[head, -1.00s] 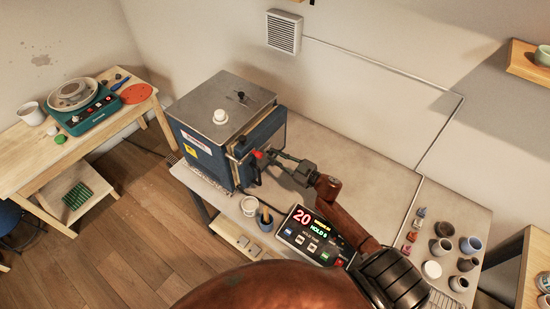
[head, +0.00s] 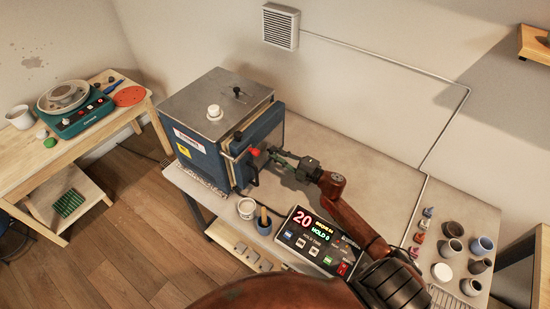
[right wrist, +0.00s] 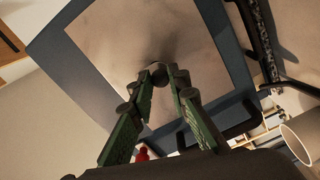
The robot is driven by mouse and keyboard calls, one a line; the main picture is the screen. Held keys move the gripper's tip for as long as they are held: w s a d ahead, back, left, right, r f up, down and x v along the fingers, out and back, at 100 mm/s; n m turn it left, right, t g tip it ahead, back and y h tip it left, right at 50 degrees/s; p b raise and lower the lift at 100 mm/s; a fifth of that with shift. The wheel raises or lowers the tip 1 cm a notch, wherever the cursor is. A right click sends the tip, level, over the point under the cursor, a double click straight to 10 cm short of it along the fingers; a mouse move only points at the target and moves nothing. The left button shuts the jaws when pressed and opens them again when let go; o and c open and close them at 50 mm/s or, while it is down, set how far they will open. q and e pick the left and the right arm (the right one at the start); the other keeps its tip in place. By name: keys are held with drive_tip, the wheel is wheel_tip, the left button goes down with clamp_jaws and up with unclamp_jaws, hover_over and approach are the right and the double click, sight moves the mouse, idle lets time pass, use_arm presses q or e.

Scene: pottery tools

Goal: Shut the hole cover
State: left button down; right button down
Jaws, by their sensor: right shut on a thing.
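The blue kiln (head: 207,150) with a metal top stands on the grey table. Its front panel, pale with a blue frame, fills much of the right wrist view (right wrist: 110,45). A small dark round piece (right wrist: 158,71), apparently the hole cover, sits against this panel beside a dark smudge. My right gripper (head: 272,154) is at the kiln's front; its green fingers are shut on that piece in the right wrist view (right wrist: 165,80). The fingers partly hide it, and I cannot see whether the hole is covered. My left gripper is not in view.
A red-knobbed handle (head: 255,152) is close beside my right fingers. A control box (head: 310,240) with lit digits stands at the table's front. Cups (head: 453,230) and small pieces lie at the right. The table behind my right arm is clear.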

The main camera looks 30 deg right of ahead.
drive_tip(key=shift+w+d+f+n+b, duration=0.1)
drive_tip(key=shift+d+n+b, duration=0.15)
drive_tip(key=shift+n+b, duration=0.65)
drive_tip(key=shift+n, duration=0.4)
drive_tip(key=c, duration=1.8)
unclamp_jaws()
drive_tip(key=v, duration=1.2)
drive_tip(key=shift+d, duration=0.1)
